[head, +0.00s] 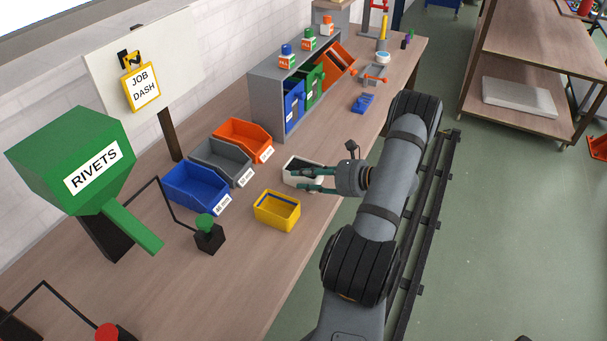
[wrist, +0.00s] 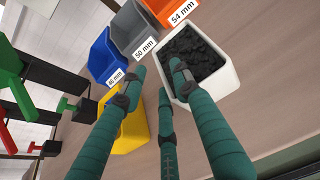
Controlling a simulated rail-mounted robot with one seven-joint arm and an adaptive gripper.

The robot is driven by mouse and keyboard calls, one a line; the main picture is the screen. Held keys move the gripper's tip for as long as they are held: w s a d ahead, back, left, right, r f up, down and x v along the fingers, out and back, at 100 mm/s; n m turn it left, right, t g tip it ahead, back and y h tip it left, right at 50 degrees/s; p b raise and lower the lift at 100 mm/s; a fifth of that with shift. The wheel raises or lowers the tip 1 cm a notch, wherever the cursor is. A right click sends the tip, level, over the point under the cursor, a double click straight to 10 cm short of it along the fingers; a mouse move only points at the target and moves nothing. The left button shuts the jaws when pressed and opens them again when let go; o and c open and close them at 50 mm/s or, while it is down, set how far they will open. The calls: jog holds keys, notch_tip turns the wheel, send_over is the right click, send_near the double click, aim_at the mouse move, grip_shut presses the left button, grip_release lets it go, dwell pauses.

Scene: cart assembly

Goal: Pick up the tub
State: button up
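A white tub (wrist: 225,77) filled with dark, lumpy pieces stands on the wooden bench. It also shows in the head view (head: 291,182), partly hidden behind my gripper (head: 298,178). In the wrist view, my gripper (wrist: 160,75) has three green fingers spread apart with nothing clamped between them. One fingertip overlaps the tub's near-left rim and contents; the other two lie to the left of the tub. I cannot tell if any finger touches it. A yellow tub (head: 271,222) with a dark blue band inside stands to the left, partly hidden by a finger in the wrist view (wrist: 127,138).
Blue (head: 186,194), grey (head: 214,166) and orange (head: 241,139) labelled bins stand in a row behind the tubs. A grey shelf unit (head: 262,101) stands farther back. A green rivet dispenser (head: 70,150) is at left. The bench's front edge is close to my arm.

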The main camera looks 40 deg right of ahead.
jog(key=x, duration=0.3)
jog(key=c, duration=0.3)
jog(key=c, duration=0.4)
grip_shut()
